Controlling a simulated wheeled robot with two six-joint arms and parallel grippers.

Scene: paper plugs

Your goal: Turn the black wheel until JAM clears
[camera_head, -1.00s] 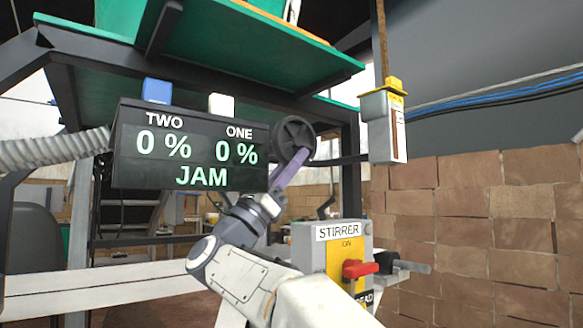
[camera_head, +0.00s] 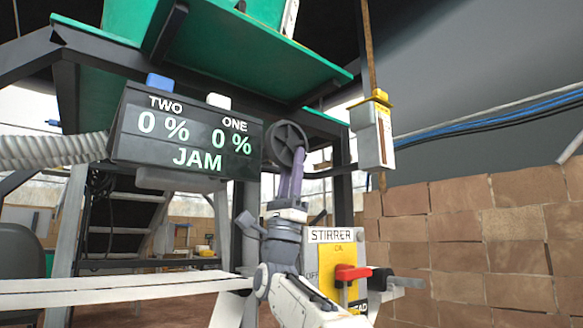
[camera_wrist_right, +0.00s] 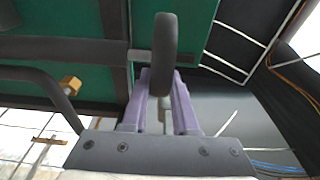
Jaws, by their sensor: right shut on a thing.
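The black wheel (camera_head: 287,143) is a dark spoked handwheel just right of the display in the head view. It shows edge-on in the right wrist view (camera_wrist_right: 165,55). The dark display (camera_head: 183,135) reads TWO 0 %, ONE 0 % and JAM in pale green. My right gripper (camera_head: 291,172), with purple fingers, reaches up from below and is shut on the wheel's lower rim. In the right wrist view its fingers (camera_wrist_right: 160,88) stand on both sides of the rim. My left gripper is not in view.
A STIRRER box (camera_head: 336,262) with a red switch handle (camera_head: 353,272) stands close to the right of my right arm. A small grey box with a yellow top (camera_head: 374,133) hangs at the right. A brick wall (camera_head: 470,235) fills the right side.

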